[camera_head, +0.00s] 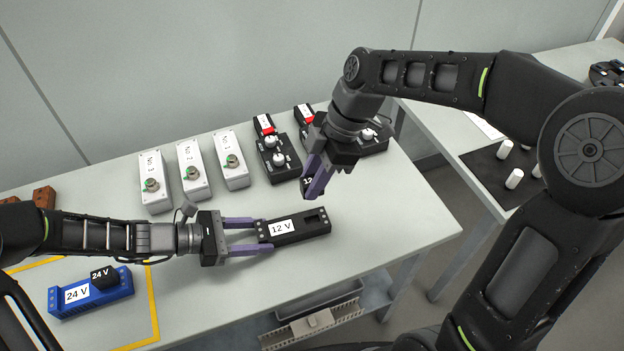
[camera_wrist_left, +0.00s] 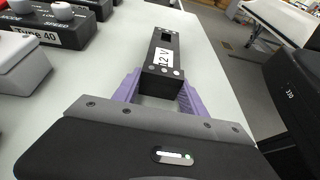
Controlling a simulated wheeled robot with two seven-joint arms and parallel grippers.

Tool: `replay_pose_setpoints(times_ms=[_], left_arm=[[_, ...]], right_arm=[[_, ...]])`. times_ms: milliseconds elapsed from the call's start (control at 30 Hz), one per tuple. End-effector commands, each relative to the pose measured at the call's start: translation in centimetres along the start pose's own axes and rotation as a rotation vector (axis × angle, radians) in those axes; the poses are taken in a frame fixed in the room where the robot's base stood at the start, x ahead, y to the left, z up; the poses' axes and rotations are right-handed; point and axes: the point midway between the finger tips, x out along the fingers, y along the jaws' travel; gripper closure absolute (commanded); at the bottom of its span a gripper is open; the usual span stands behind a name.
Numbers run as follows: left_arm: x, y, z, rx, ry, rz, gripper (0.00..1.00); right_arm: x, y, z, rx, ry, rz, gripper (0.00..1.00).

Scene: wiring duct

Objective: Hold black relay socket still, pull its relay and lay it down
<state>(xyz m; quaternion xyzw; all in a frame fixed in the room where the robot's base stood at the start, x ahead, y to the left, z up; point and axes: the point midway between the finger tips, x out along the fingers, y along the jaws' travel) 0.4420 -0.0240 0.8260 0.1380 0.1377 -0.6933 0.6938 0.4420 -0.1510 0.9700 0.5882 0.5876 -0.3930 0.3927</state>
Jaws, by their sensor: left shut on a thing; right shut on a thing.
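The black relay socket (camera_head: 300,230) with a white "12 V" label lies flat on the light table, its relay seat empty at the right end. My left gripper (camera_head: 258,236) is shut on the socket's left end; the left wrist view also shows the socket (camera_wrist_left: 163,56) between the purple fingers (camera_wrist_left: 160,92). My right gripper (camera_head: 320,190) is above and beyond the socket, shut on the small black relay (camera_head: 307,184). The relay's label is partly hidden by the fingers, and the relay is apart from the socket.
A blue "24 V" socket (camera_head: 92,294) with its black relay (camera_head: 104,278) stands at the front left within yellow tape (camera_head: 154,310). White switch boxes (camera_head: 193,170) and black knob boxes (camera_head: 279,160) stand along the back. The table right of the socket is clear.

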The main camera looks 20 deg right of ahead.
Motion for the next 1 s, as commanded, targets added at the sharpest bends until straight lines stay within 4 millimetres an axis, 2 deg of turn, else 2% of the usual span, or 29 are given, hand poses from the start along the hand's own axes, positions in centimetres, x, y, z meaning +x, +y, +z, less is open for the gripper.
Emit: replay_pose_setpoints(times_ms=[367, 1000], left_arm=[[0.0, 0.0, 0.0, 0.0, 0.0, 0.0, 1.0], [0.0, 0.0, 0.0, 0.0, 0.0, 0.0, 1.0]], right_arm=[[-0.3, 0.0, -0.1, 0.0, 0.0, 0.001, 1.0], [-2.8, 0.0, -1.1, -0.001, 0.0, 0.001, 1.0]])
